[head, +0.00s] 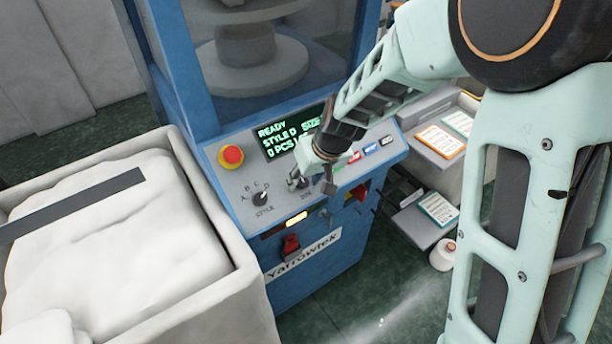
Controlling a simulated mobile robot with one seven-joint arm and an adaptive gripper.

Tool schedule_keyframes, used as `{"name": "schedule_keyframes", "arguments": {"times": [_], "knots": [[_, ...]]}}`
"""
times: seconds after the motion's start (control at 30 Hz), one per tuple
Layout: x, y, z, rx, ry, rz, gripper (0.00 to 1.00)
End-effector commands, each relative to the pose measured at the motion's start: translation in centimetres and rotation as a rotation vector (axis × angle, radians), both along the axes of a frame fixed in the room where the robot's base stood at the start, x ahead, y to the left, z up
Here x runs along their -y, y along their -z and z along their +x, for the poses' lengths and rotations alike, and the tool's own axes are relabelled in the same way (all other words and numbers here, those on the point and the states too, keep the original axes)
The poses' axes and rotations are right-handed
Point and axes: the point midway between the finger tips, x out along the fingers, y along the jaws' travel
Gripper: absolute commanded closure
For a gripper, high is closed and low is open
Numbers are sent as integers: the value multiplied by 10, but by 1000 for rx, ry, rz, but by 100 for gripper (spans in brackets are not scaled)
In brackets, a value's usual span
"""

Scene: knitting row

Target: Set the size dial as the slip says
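The blue knitting machine's sloped grey control panel (228,183) is in the middle of the head view. My gripper (311,184) is down at the panel, over the spot of the size dial. Its fingers and wrist hide most of that dial and its marks, so its setting cannot be read. I cannot tell whether the fingers touch or grip it. The style dial (261,198), marked A to D, is to the left and uncovered. The display (290,133) reads READY, STYLE D, SIZE and 0 PCS; the size value is hidden behind my arm. No slip's writing is legible.
A red stop button (231,156) is left of the display. Coloured buttons (370,149) are right of my gripper. Bordered cards (440,141) lie on grey trays at right, another card (438,209) lower. A white bin (221,281) with pale fabric stands at left.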

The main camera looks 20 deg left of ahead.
Motion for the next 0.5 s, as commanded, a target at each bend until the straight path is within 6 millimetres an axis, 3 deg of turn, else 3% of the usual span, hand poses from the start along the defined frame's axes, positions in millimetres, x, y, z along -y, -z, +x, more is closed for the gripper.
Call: {"name": "schedule_keyframes", "arguments": {"times": [0.3, 0.5], "knots": [[-1, 2, 1, 1, 0, 1, 62], [-1, 2, 1, 1, 0, 1, 84]]}}
